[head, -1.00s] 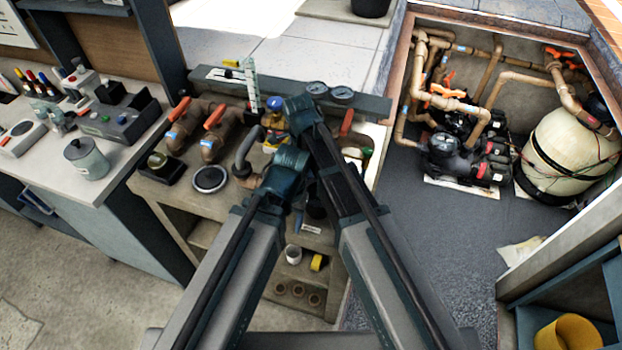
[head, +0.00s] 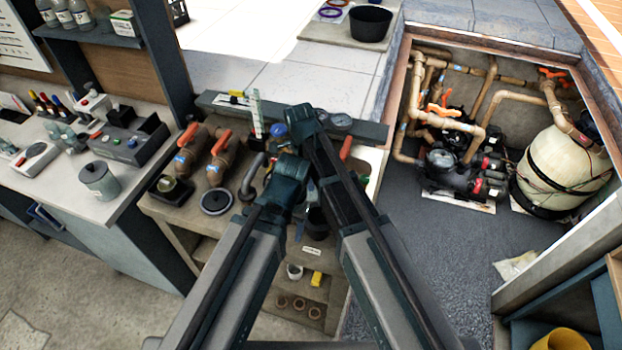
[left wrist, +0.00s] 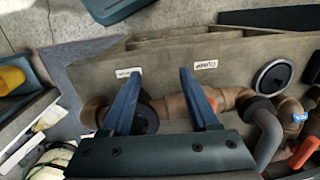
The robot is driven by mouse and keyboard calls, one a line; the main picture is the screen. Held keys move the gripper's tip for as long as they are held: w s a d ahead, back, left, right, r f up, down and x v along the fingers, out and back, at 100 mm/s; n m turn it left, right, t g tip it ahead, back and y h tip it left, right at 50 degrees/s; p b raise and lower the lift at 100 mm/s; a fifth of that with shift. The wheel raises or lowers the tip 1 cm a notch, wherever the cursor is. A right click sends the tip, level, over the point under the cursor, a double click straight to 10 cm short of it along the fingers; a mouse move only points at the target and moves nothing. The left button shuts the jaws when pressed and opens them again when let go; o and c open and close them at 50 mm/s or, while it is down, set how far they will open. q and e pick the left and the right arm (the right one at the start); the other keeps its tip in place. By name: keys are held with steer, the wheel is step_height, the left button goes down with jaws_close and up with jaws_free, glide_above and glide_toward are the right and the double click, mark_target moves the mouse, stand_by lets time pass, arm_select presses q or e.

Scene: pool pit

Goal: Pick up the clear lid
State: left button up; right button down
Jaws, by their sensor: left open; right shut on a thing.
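A dark round fitting shows behind and between the fingers. The lid is outside them, to the right in that view. My right arm (head: 345,205) crosses the bench; its fingertips and what they hold are hidden in the head view.
The pipe bench carries brown pipes with orange-handled valves (head: 219,142); a dark square-based fitting (head: 171,189) stands left of the lid. A counter (head: 60,200) with test gear is at the left. The pit with pumps and a tank (head: 560,170) is at the right.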

step_height(320, 180, up, 11)
steer(key=p, duration=0.9)
arm_select(q)
step_height(320, 180, up, 11)
steer(key=shift+f, duration=0.15)
arm_select(e)
steer(key=s+d, duration=0.2)
steer(key=d, duration=0.6)
steer(key=s+d, duration=0.3)
steer(key=d, duration=0.6)
steer(key=shift+s+f, duration=0.15)
steer(key=shift+s, duration=0.15)
arm_select(q)
steer(key=shift+a, duration=0.1)
